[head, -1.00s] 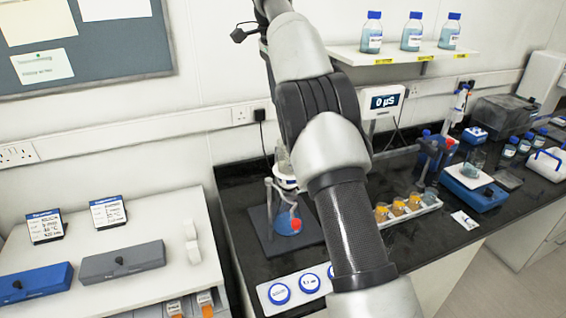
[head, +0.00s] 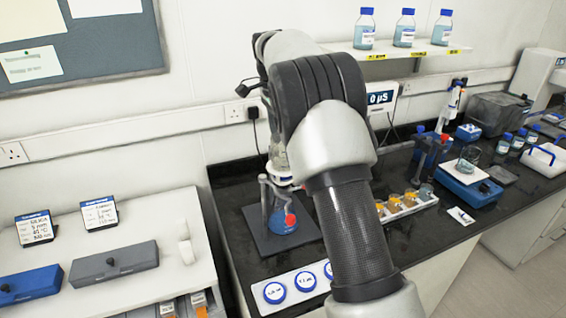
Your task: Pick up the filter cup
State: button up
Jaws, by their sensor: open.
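What looks like the filter cup is a clear vessel with a white base (head: 279,172), on top of a flask (head: 284,217) holding blue liquid with a red side fitting. It stands upright on a dark mat left of my arm in the head view. My arm partly covers its right side and upper part. My arm runs down across the middle of the view and leaves at the bottom edge.
A white tray with blue-lidded jars (head: 274,293) lies in front of the flask. A rack of amber vials (head: 409,204) stands to the right. A left bench holds a blue box (head: 30,284) and a grey box (head: 114,264). Bottles (head: 404,28) stand on the wall shelf.

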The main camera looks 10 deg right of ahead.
jog(key=f, duration=0.3)
jog(key=shift+s+d+f, duration=0.1)
jog(key=shift+d+f, duration=0.2)
jog(key=c, duration=1.2)
jog(key=shift+o, duration=0.2)
